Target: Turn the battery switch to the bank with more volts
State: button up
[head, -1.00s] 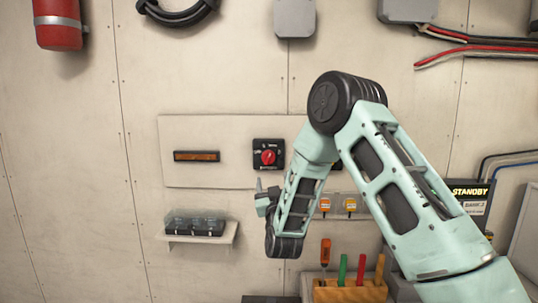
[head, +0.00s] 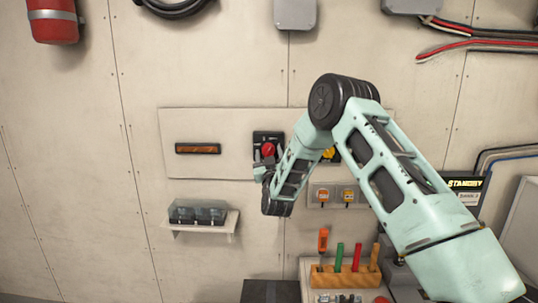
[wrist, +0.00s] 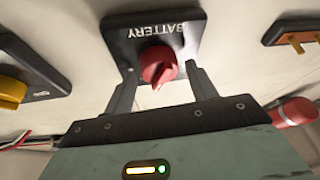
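The battery switch is a black plate with a red knob on the wall panel. In the head view its plate (head: 262,137) and knob (head: 268,149) show just above my gripper (head: 261,173), partly behind the arm. In the wrist view the plate (wrist: 120,38) appears upside down, lettered BATTERY. My gripper (wrist: 160,72) is open, one finger on each side of the red knob (wrist: 157,66); whether they touch it I cannot tell. The knob's position marks are not readable. A display (head: 466,184) at the right reads STANDBY; its lower line is unclear and partly hidden by my arm.
A yellow-knobbed switch (wrist: 14,88) sits beside the battery switch, and an orange-brown strip (head: 198,148) on its other side. Below are a shelf with a clear-covered box (head: 198,212), small orange-fronted sockets (head: 322,195), and a wooden rack (head: 330,278) of colored-handled tools.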

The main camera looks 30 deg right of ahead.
jog(key=c, duration=0.7)
jog(key=shift+f+b, duration=0.1)
jog(key=shift+b, duration=0.3)
jog(key=m+b, duration=0.1)
jog(key=m+h+b, duration=0.1)
jog(key=b, duration=0.1)
jog(key=shift+f+b, duration=0.3)
jog(key=m+h+b, duration=0.1)
jog(key=m+b, duration=0.1)
jog(key=b, duration=0.1)
jog(key=m+g+h+b, duration=0.1)
jog(key=m+b, duration=0.1)
jog(key=b, duration=0.2)
jog(key=shift+a+f+m, duration=0.1)
jog(key=shift+a+m, duration=0.05)
jog(key=shift+m, duration=0.15)
jog(key=m+g+h+b, duration=0.1)
jog(key=m+b, duration=0.1)
jog(key=b, duration=0.1)
jog(key=m+g+h+b, duration=0.1)
jog(key=m+b, duration=0.1)
jog(key=b, duration=0.1)
jog(key=shift+w, duration=0.1)
jog(key=m+b, duration=0.1)
jog(key=m+g+h+b, duration=0.1)
jog(key=m+b, duration=0.1)
jog(key=shift+r, duration=0.4)
jog(key=shift+r+g, duration=0.1)
jog(key=shift+g, duration=0.3)
